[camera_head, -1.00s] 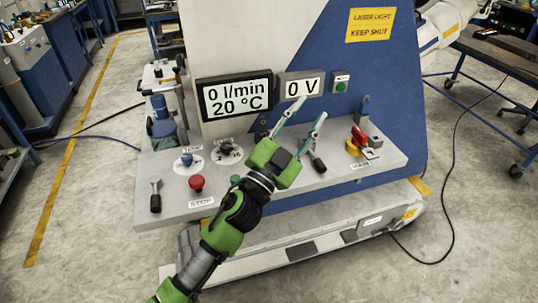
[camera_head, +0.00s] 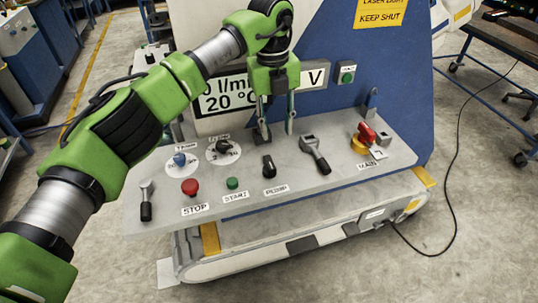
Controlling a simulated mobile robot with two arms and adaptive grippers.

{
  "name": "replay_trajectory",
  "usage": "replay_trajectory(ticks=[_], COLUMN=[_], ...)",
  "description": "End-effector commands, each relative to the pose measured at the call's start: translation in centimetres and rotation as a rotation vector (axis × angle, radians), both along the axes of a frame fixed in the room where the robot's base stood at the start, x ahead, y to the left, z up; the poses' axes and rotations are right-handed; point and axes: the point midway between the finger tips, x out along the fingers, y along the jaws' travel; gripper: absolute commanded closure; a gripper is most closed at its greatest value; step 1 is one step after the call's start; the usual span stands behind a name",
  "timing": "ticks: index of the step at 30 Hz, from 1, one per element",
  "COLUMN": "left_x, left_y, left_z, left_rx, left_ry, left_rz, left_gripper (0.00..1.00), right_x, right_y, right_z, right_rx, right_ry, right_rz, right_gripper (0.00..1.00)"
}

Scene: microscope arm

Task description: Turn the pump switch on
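The pump switch (camera_head: 268,166) is a black knob on the sloping grey panel, just above the label PUMP (camera_head: 275,189). Its handle stands roughly upright in the picture. My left gripper (camera_head: 277,133) comes in from the left and points down, with its two thin fingers spread apart and nothing between them. Its fingertips are above the pump switch in the picture, toward the back of the panel, and apart from the knob. A small dark part shows by the left fingertip; I cannot tell what it is. My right gripper is not in view.
The panel (camera_head: 330,190) also bears a red STOP button (camera_head: 189,187), a green START button (camera_head: 232,183), a black-handled lever (camera_head: 316,154) and a red and yellow MAIN switch (camera_head: 363,138). My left arm partly covers the display (camera_head: 230,101). A cable lies on the floor at right.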

Motion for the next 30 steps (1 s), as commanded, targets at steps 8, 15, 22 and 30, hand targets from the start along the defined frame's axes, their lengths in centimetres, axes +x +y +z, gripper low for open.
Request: replay_trajectory(ticks=[8, 15, 22, 30], left_x=[0.3, 0.2, 0.2, 0.2], left_y=[1.8, 1.7, 1.7, 1.7], left_z=[-0.8, -5.6, -10.1, -12.7], left_rx=[0.067, 0.063, 0.062, 0.061], left_ry=[0.000, 0.001, -0.001, -0.002], left_rz=[0.036, 0.034, 0.032, 0.032], left_gripper=[0.68, 0.68, 0.68, 0.68], right_x=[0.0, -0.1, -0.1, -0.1], right_y=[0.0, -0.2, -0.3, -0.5], right_z=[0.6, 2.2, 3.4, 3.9], right_rx=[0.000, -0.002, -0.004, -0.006], right_ry=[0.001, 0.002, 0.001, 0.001], right_rz=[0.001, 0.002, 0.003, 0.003], right_gripper=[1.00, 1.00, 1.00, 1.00])
